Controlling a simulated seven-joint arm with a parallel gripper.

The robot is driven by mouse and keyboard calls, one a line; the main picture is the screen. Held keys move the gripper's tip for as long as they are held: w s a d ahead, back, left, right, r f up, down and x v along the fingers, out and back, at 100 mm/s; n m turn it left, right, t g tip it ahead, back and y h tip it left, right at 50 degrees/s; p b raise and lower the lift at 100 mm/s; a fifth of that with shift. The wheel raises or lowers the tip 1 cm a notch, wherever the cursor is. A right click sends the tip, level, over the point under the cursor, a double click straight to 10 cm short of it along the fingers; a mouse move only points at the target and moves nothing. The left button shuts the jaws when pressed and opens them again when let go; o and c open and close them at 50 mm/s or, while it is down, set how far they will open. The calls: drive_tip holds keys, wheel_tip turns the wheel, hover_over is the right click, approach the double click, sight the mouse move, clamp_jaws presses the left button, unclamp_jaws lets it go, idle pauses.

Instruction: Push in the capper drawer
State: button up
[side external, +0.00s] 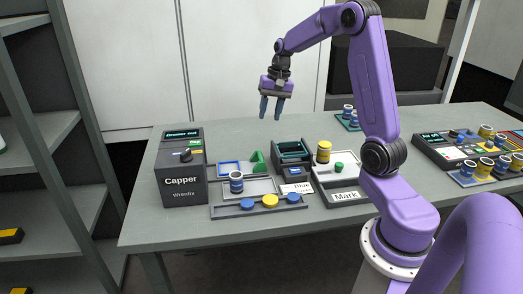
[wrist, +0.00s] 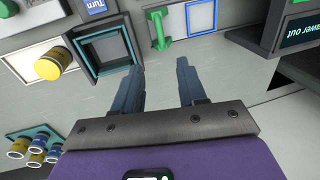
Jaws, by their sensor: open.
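The capper (side external: 182,180) is a dark grey box at the left of the table in the side external view. Its small lit display (side external: 181,134) seems to read "Drawer out". In the wrist view only part of the capper (wrist: 290,38) shows at the upper right, its display ending in "awer out". A grey tray (side external: 263,184) with a blue-banded vial (side external: 236,182) lies beside the capper; I cannot tell whether this tray is its drawer. My gripper (side external: 271,113) hangs open and empty, well above the table, right of the capper and apart from it. Its two fingers (wrist: 161,68) point at bare tabletop.
A green handle-like piece (side external: 258,160) and a blue square frame (side external: 229,168) lie right of the capper. A dark open-topped box (side external: 291,151), a yellow vial (side external: 323,152) and a front strip with round caps (side external: 259,206) crowd the middle. The table's back left is bare.

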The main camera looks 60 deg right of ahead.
sight(260, 154)
drive_tip(key=f, duration=0.4)
drive_tip(key=w+a+f, duration=0.1)
drive_tip(key=f, duration=0.4)
drive_tip(key=w+a+f, duration=0.1)
drive_tip(key=f, duration=0.4)
clamp_jaws()
drive_tip(key=w+a, duration=1)
drive_tip(key=shift+w+a, duration=0.15)
